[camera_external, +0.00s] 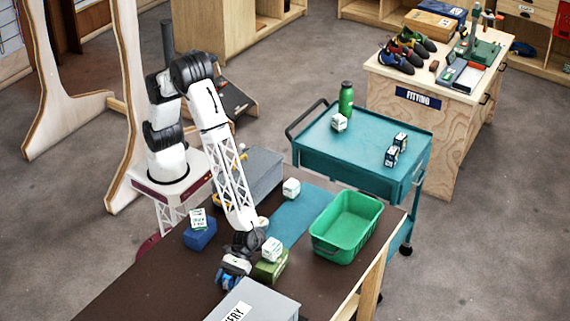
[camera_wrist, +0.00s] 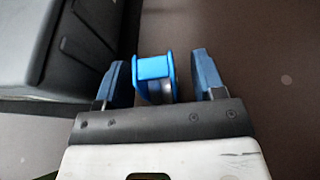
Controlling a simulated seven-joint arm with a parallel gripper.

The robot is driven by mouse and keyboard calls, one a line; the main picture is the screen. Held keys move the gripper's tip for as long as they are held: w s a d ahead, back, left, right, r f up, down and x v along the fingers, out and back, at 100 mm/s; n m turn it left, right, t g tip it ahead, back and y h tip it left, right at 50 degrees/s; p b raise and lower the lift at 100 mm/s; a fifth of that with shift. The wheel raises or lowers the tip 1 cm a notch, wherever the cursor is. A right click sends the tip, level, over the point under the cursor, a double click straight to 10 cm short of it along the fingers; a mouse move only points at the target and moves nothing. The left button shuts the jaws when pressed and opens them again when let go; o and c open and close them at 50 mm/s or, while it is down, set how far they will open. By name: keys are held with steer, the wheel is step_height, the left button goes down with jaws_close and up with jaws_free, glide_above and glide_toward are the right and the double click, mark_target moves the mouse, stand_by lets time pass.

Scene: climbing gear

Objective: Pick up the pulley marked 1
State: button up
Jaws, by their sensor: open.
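In the wrist view a blue pulley (camera_wrist: 153,80) with a grey metal wheel lies on the dark tabletop. My gripper (camera_wrist: 160,75) is open, with one blue finger on each side of the pulley. The pulley looks closer to the left finger, and I cannot tell whether they touch. No number is readable on it. In the external view my gripper (camera_external: 233,272) is low over the table's front part, and the pulley cannot be told apart from the blue fingers there.
A grey case (camera_external: 252,303) stands close beside my gripper; a dark grey box side (camera_wrist: 50,45) fills the wrist view's left. A green block (camera_external: 270,268) with a white box (camera_external: 271,248) on it is just right. A green bin (camera_external: 346,226) and blue block (camera_external: 200,236) stand farther off.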

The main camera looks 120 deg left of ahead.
mark_target(227, 276)
stand_by(0.3)
steer(key=c, duration=1)
steer(key=shift+r, duration=0.1)
steer(key=shift+r, duration=4.95)
